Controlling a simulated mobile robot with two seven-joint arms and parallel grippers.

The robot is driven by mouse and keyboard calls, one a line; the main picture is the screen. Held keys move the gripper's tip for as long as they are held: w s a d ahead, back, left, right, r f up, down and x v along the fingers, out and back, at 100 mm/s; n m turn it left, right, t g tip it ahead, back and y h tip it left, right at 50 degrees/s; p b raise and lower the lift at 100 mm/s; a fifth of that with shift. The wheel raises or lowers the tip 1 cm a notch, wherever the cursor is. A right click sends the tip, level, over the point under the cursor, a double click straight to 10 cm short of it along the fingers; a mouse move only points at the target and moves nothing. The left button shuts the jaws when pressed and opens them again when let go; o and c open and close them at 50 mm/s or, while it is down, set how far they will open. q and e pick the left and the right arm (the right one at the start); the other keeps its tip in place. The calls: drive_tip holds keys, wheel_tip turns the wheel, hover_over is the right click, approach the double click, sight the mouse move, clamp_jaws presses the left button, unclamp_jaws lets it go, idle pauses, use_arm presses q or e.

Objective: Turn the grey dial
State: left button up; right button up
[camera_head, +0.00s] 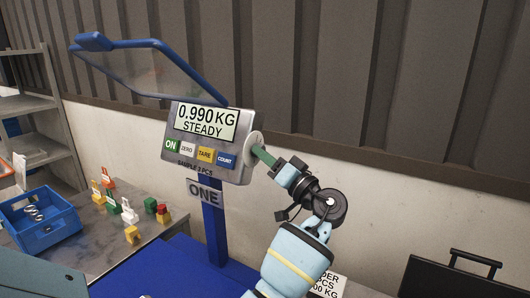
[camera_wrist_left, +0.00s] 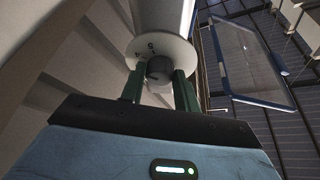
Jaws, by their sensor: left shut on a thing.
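The grey dial (camera_wrist_left: 160,68) is a small dark knob on a pale round plate on the side of the scale's display box (camera_head: 212,141). In the wrist view it sits between the two green fingers of my left gripper (camera_wrist_left: 159,76), which is shut on it. In the head view my left gripper (camera_head: 263,155) reaches the plate (camera_head: 255,139) on the box's right side; its fingers hide the dial there. The display reads 0.990 KG, STEADY. My right gripper is not in view.
A blue-framed clear panel (camera_head: 150,70) is raised above the display. A blue post (camera_head: 213,225) with a ONE sign holds the box. A blue bin (camera_head: 40,222) and several small coloured pieces lie on the table at left. A black case (camera_head: 450,280) is at lower right.

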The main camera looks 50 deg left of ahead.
use_arm(q)
drive_tip(key=shift+r+m, duration=0.1)
drive_tip(key=shift+m, duration=0.3)
drive_tip(key=o, duration=1)
drive_tip(key=shift+c, duration=0.2)
drive_tip(key=shift+d, duration=0.1)
drive_tip(key=b+v, duration=0.1)
drive_tip(key=v, duration=0.6)
drive_tip(key=shift+d, duration=0.4)
